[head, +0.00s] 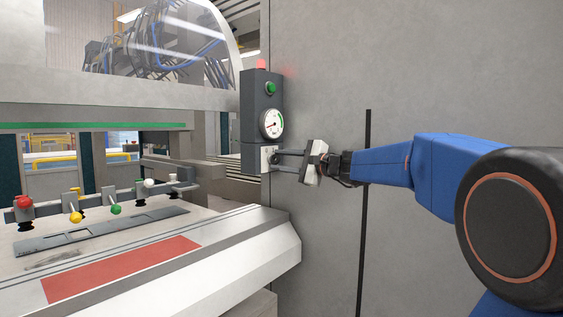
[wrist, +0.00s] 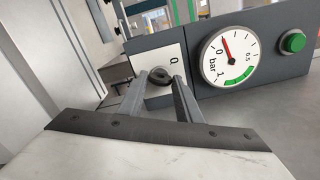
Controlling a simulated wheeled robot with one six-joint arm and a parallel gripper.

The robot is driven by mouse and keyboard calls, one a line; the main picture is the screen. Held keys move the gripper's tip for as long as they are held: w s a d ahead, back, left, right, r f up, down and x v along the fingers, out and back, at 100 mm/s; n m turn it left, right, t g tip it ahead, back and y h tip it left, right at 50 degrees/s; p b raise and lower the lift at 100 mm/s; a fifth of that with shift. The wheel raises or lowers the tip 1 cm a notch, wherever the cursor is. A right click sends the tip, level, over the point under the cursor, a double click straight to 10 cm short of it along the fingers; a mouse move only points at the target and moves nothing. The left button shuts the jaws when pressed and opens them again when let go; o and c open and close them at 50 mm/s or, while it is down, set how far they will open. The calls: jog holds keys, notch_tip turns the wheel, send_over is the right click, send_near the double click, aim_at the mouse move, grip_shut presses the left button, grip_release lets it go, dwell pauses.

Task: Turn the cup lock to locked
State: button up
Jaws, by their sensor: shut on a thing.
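The cup lock (wrist: 160,74) is a small dark round knob on a white plate (wrist: 147,64) at one end of a dark control box. A small dark mark shows on the plate beside it in the wrist view. My gripper (wrist: 159,84) has its two grey fingers on either side of the lock and is shut on it. In the head view my gripper (head: 274,162) reaches in from the right to the plate at the bottom of the box, and its fingers hide the lock there. I cannot tell which way the lock is turned.
The control box (head: 249,107) also carries a pressure gauge (head: 271,124), a green button (head: 271,88) and a red lamp (head: 261,64). A machine bed with a red strip (head: 120,268) and several coloured knobs stands at left. A grey panel (head: 400,70) lies behind my arm.

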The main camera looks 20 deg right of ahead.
jog(key=shift+f+m, duration=0.1)
jog(key=shift+m, duration=0.5)
jog(key=o, duration=1)
jog(key=shift+o, duration=0.2)
jog(key=shift+d, duration=0.1)
jog(key=v, duration=1.7)
jog(key=shift+s+d, duration=0.1)
jog(key=shift+s, duration=0.05)
